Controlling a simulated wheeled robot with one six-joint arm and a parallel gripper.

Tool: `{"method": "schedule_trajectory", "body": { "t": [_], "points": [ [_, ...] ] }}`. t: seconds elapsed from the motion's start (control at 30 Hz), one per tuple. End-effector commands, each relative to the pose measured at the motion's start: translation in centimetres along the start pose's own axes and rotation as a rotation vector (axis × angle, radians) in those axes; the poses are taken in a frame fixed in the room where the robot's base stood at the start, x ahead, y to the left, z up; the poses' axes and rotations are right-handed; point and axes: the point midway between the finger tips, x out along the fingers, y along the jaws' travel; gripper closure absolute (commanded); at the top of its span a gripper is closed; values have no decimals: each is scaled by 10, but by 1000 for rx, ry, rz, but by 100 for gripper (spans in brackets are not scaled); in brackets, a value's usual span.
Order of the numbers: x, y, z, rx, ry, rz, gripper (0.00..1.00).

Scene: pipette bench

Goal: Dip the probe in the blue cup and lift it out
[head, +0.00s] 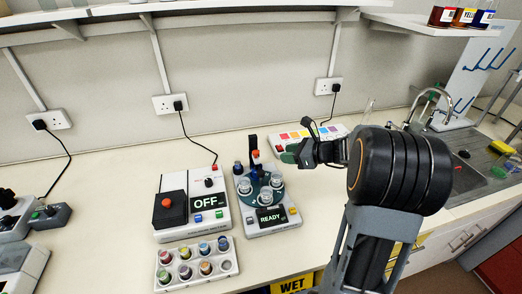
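My gripper (291,153) is at the right of the READY device, above the bench, pointing left. Green shows at its fingertips; at this size I cannot tell whether they are parted or hold anything. I cannot make out for certain which part is the probe. A vial with a blue top (222,243) sits in the white rack (235,272) in front; no cup is clearly marked blue.
A white box reading OFF (220,218) with a black block and red button stands left of the READY device. A panel with coloured squares (330,133) lies behind my gripper. A sink (480,175) is at right.

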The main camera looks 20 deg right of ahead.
Motion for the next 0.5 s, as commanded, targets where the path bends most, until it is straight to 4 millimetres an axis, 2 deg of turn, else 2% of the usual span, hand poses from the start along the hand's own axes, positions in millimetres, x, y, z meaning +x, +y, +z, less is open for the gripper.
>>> {"method": "schedule_trajectory", "body": {
  "t": [0.17, 0.5],
  "points": [
    [7, -13, -2, 74, -38, -32, 66],
    [70, -14, 2, 72, -37, -30, 66]
  ]
}}
